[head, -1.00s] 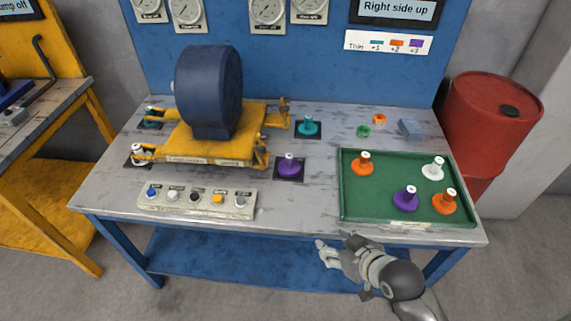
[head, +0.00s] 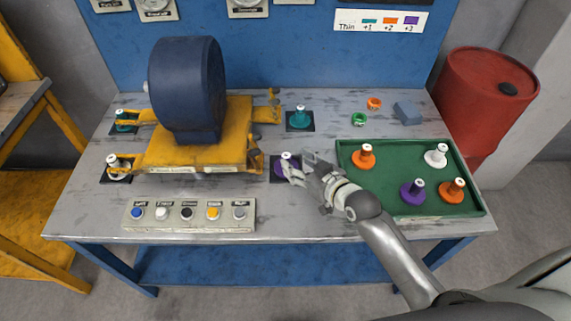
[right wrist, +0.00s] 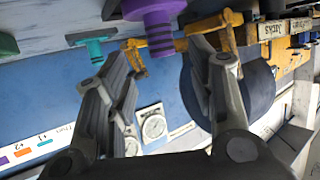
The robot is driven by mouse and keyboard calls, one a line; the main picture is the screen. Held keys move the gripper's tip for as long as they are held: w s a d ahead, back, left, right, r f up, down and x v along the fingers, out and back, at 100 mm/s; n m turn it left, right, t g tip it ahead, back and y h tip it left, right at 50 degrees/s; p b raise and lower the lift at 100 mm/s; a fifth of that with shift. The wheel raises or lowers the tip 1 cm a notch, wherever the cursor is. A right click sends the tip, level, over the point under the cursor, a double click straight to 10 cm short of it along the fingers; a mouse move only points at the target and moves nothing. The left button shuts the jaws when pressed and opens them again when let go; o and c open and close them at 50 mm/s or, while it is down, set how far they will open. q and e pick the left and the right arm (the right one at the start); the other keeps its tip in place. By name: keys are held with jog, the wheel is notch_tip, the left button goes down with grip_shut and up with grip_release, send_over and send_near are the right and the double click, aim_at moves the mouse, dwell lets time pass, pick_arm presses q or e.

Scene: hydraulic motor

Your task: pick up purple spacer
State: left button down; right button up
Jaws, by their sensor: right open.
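One purple spacer (head: 279,167) stands on a black pad on the workbench, right of the yellow motor stand; my gripper partly covers it. A second purple spacer (head: 412,192) stands in the green tray. My right gripper (head: 299,164) is open and empty, close to the right side of the spacer on the pad. In the right wrist view the purple spacer (right wrist: 152,12) shows at the top edge, just past the two spread fingers (right wrist: 160,55) and roughly between them. I cannot tell whether a finger touches it. My left gripper is not in view.
The green tray (head: 400,209) also holds orange and white spacers. The dark blue motor (head: 187,90) sits on the yellow stand (head: 240,115). Teal spacers (head: 300,117) and a white one (head: 117,167) stand around it. A button panel (head: 188,215) lies at the front.

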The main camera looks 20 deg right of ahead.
aim_at(289, 159)
jog(key=x, duration=0.4)
jog(key=shift+a+f, duration=0.1)
jog(key=shift+f, duration=0.1)
jog(key=shift+w+f, duration=0.1)
jog(key=shift+w, duration=0.15)
jog(key=shift+w+a, duration=0.1)
jog(key=shift+c, duration=0.7)
jog(key=c, duration=0.9)
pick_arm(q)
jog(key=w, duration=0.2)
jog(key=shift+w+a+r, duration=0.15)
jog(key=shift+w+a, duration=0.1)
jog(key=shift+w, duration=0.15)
pick_arm(e)
grip_shut()
